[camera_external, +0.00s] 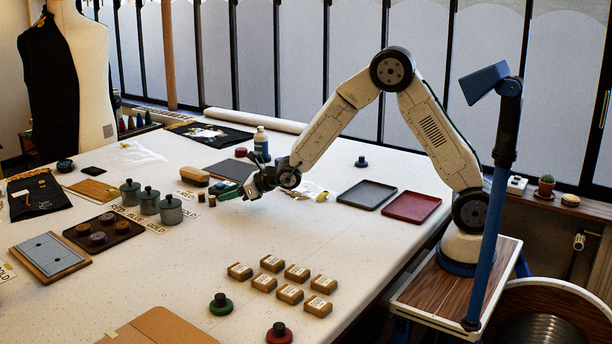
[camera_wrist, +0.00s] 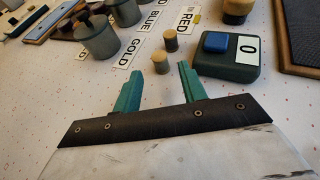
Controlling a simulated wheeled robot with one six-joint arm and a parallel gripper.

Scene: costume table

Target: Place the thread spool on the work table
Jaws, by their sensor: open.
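The work table (camera_external: 190,265) has a pale, dotted top. My gripper (camera_external: 243,192) is low over its middle, open and empty. In the wrist view the two green fingers of my gripper (camera_wrist: 158,86) stand apart with bare table between them. Two small brown cylinders with tan tops, one nearer (camera_wrist: 160,63) and one farther (camera_wrist: 170,40), stand upright beyond the fingertips, untouched. I cannot tell whether either is the thread spool. A dark tray (camera_external: 127,232) at the left holds several round brown pieces that could also be spools.
A green box with a blue button and a "0" (camera_wrist: 228,58) stands right of the cylinders. Lidded grey pots (camera_external: 171,209) stand at left. Several small cartons (camera_external: 290,293) lie in front. Grey (camera_external: 368,194) and red (camera_external: 411,206) trays lie right. The table between pots and cartons is clear.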

